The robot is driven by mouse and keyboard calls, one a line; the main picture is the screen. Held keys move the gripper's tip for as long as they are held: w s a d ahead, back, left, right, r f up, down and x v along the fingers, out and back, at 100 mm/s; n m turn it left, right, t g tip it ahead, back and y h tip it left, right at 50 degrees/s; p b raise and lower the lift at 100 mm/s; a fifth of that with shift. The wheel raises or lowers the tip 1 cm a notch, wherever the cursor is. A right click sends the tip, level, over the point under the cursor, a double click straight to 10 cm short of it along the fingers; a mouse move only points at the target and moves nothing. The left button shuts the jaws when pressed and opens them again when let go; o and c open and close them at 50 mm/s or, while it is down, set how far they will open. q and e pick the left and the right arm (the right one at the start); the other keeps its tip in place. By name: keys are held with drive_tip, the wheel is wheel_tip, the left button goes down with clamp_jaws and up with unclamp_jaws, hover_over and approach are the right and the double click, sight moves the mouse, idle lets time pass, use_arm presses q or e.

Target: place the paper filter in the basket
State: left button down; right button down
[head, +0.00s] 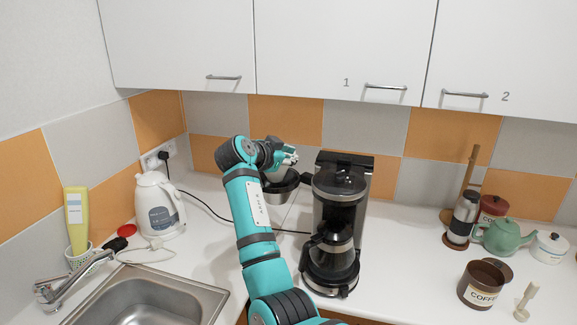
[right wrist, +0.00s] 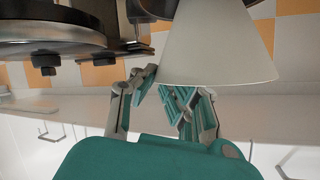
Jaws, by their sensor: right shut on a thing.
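The white paper filter (right wrist: 215,45) is a cone held between the fingers of my right gripper (right wrist: 165,95) in the right wrist view. In the head view my right gripper (head: 288,158) is over the basket (head: 278,189), a dark and steel cup with a black handle, just left of the coffee machine (head: 340,190). A pale part of the filter (head: 275,174) shows under the fingers, at the basket's mouth. My fingers and wrist hide most of it, so I cannot tell how deep it sits. My left gripper is not in view.
A glass pot (head: 331,248) stands in the coffee machine. A white kettle (head: 158,205) and the sink (head: 150,298) are at the left. A coffee canister (head: 480,285), a green teapot (head: 503,236) and other jars stand at the right. White cabinets (head: 330,45) hang above.

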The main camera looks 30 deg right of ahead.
drive_tip(key=f, duration=0.1)
drive_tip(key=f+p, duration=0.1)
drive_tip(key=f, duration=0.1)
drive_tip(key=shift+d+f, duration=0.25)
drive_tip(key=shift+d, duration=0.05)
drive_tip(key=shift+a, duration=0.2)
drive_tip(key=shift+f+b, duration=0.6)
drive_tip(key=shift+f, duration=0.1)
drive_tip(key=shift+r, duration=0.1)
drive_tip(key=c, duration=1.5)
unclamp_jaws()
